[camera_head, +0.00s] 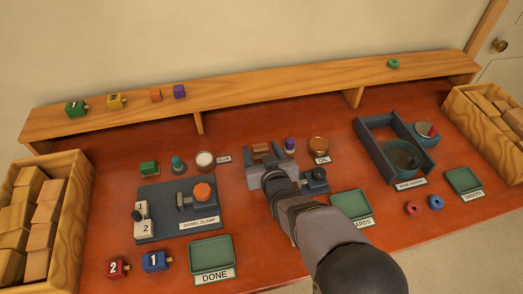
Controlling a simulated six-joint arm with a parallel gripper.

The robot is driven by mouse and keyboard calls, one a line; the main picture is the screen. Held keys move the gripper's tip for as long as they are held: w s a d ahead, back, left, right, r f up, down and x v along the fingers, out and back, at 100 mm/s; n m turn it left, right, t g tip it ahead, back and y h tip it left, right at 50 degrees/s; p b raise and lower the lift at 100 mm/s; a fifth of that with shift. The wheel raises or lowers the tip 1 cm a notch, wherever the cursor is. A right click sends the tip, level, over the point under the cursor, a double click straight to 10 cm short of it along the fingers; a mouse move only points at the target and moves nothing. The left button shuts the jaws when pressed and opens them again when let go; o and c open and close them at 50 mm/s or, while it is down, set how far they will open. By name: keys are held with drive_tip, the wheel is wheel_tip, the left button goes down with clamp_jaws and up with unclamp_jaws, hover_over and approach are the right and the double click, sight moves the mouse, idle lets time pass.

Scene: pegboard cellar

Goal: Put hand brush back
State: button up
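My gripper (264,156) is over the middle of the red bench, seen from behind and above. A small brown block-like thing (261,149) shows between or just beyond its fingertips. It may be the hand brush, but it is too small and too covered to be sure. I cannot tell whether the fingers touch it. No other thing in view clearly looks like a hand brush. My arm comes in from the lower right and hides part of the bench and a dark fixture (315,180) beside the gripper.
A dowel clamp board (170,222) stands left, with a glue pot (205,160) behind it. An oil tin (319,147) is right of the gripper. A dark open tray (371,148) holds a round bowl. Wooden crates (68,215) (480,130) flank the bench; a raised shelf (225,97) runs behind.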

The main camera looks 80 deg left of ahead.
drive_tip(key=shift+r, duration=0.1)
drive_tip(key=shift+r, duration=0.15)
drive_tip(key=b+v, duration=0.1)
drive_tip(key=v, duration=1.1)
drive_tip(key=shift+b, duration=0.4)
